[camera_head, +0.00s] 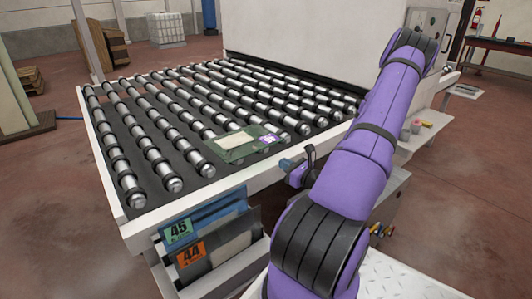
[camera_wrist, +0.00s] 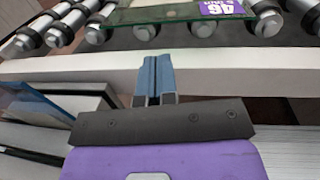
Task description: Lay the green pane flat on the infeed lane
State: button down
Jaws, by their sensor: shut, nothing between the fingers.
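The green pane (camera_head: 238,147) lies flat on the rollers at the near edge of the infeed lane (camera_head: 197,108). It is see-through, with a pale label and a purple tag. In the wrist view the pane (camera_wrist: 150,14) rests across several roller ends, its purple tag reading 46. My gripper (camera_wrist: 156,62) is shut and empty, its blue fingers together. It points at the white front rail, short of the pane and apart from it. In the head view my gripper (camera_head: 287,163) is right of the pane, partly hidden by my arm.
Below the lane's front, a rack holds panes tagged 45 (camera_head: 180,230) and 44 (camera_head: 191,254). The white front rail (camera_wrist: 215,63) lies between my gripper and the rollers. A white machine housing (camera_head: 300,45) stands behind the lane. Most rollers are bare.

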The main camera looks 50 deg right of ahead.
jog(key=s+d+f+m+h, duration=0.1)
jog(key=s+f+m+h, duration=0.1)
send_near(261, 148)
jog(key=x, duration=0.7)
dwell(0.4)
jog(key=shift+x, duration=1.6)
jog(key=shift+f, duration=0.1)
